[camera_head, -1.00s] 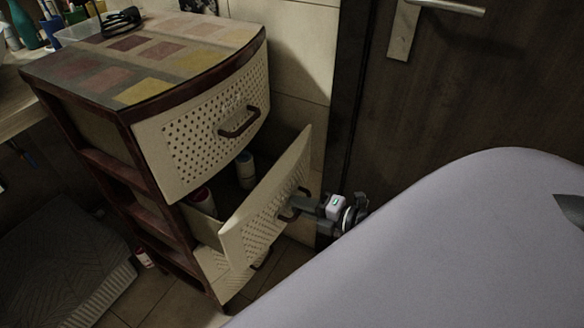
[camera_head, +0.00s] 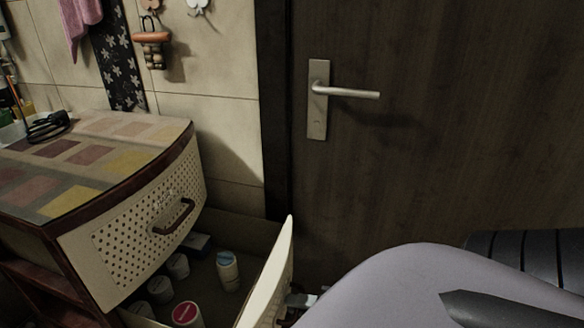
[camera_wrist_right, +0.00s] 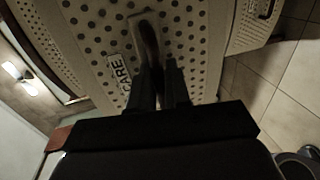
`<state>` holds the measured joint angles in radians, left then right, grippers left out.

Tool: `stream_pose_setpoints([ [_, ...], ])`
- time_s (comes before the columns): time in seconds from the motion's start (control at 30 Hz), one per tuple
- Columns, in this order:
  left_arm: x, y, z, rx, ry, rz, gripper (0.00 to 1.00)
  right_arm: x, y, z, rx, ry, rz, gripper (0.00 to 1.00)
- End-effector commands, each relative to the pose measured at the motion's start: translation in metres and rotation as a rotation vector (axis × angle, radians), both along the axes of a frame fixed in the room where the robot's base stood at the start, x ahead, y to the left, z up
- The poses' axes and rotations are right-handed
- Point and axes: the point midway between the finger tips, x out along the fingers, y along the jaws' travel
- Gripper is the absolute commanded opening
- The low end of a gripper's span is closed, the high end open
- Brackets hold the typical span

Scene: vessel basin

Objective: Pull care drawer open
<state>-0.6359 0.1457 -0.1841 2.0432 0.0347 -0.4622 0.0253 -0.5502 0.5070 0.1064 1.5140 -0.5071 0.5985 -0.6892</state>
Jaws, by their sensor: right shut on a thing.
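The care drawer (camera_head: 268,280) is the cream perforated drawer under the top one. It stands well open, and its front panel shows edge-on in the head view. Several bottles and jars sit inside it, including a white bottle (camera_head: 228,270) and a red-topped jar (camera_head: 187,314). In the wrist view the drawer front (camera_wrist_right: 85,40) carries a CARE label (camera_wrist_right: 118,72). My right gripper (camera_wrist_right: 160,80) is shut on its dark handle (camera_wrist_right: 147,38). In the head view the drawer front and my grey body hide most of this gripper. My left gripper is not in view.
The closed top drawer (camera_head: 130,240) has a brown handle (camera_head: 174,216). A black coiled item (camera_head: 48,125) lies on the cabinet top. A dark door (camera_head: 430,120) with a metal lever handle (camera_head: 345,92) stands behind. Floor tiles (camera_wrist_right: 285,75) show clear in the wrist view.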

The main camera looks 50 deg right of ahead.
Motion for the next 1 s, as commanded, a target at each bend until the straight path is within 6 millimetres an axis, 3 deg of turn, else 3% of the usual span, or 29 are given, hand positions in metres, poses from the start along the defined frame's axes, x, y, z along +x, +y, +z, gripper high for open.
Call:
stream_pose_setpoints([
  [0.33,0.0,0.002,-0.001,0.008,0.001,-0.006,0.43,0.0,-0.001,0.0,-0.001,-0.001,-0.002,0.0],
  [0.37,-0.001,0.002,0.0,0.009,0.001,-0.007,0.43,0.0,-0.001,0.0,-0.001,-0.001,-0.002,0.2],
  [0.4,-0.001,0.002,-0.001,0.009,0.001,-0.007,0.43,0.0,-0.001,0.0,-0.001,-0.001,-0.002,0.3],
  [0.77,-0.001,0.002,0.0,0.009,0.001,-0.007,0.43,-0.004,-0.002,0.001,0.0,0.0,-0.001,0.3],
  [1.0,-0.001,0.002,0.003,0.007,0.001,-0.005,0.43,-0.034,-0.014,0.007,0.0,0.003,-0.002,0.3],
])
